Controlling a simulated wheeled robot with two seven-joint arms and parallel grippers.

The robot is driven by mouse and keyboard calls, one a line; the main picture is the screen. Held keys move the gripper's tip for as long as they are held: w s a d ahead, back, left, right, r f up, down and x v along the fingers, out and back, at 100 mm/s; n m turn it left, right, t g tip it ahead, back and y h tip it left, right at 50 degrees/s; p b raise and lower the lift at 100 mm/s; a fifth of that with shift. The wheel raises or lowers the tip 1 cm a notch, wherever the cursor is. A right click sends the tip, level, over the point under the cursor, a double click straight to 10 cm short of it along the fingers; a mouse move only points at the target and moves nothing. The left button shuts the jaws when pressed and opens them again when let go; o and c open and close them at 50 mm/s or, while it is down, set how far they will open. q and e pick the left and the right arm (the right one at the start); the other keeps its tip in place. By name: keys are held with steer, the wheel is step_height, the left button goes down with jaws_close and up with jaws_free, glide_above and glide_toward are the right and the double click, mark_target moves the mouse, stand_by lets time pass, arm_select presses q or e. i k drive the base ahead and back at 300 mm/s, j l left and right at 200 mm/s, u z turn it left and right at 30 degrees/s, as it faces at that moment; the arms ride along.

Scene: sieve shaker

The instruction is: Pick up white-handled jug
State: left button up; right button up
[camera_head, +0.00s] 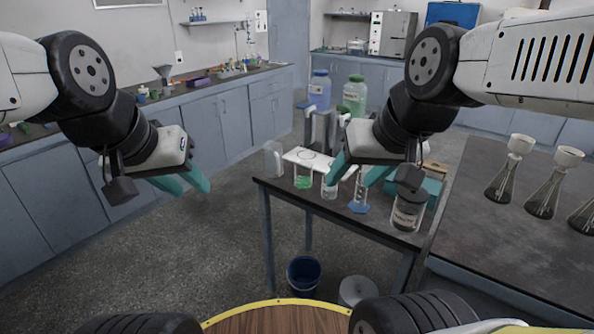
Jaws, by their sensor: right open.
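I cannot make out a jug with a clearly white handle. A pale, clear vessel (273,160) at the far left corner of the small dark table may be it, but its handle is not distinct. My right gripper (349,183) is open over the small table, to the right of that vessel, with its teal fingers in front of the glassware. I see nothing held in it. My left gripper (196,192) hangs over the open floor, left of the small table, with its teal fingertips apart and empty.
On the small table (285,188) stand a beaker of green liquid (303,176), a clear beaker (329,188), a blue-based cylinder (359,195) and a dark lidded jar (407,210). Blue and green bottles (354,97) stand behind. Flasks (545,190) stand right. A bucket (303,275) is on the floor.

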mark_target(275, 162)
steer(key=i+l+u, duration=0.15)
steer(key=i+u, duration=0.25)
steer(key=i, duration=0.55)
